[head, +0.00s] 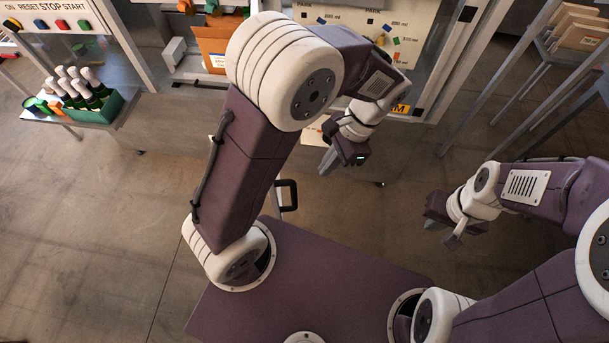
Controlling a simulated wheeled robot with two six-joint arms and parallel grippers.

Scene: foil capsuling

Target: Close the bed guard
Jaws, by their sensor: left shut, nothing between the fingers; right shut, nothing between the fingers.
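A machine with grey posts (127,42) stands at the top of the head view, with an orange panel (214,45) in its bay. My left arm crosses in front and hides much of it, so I cannot make out the bed guard for certain. A thin dark bar (203,87) runs along the front edge below the orange panel. My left gripper (328,165) is shut and empty, pointing down in front of the machine. My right gripper (450,240) is shut and empty, over the floor at the right, well apart from the machine.
A green crate of bottles (88,105) stands on a side table at the left, beside coloured rolls (42,105). A button panel (48,15) is above. A white board marked PARK (410,30) is behind my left arm. A rack (565,50) stands at the right. The floor between is clear.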

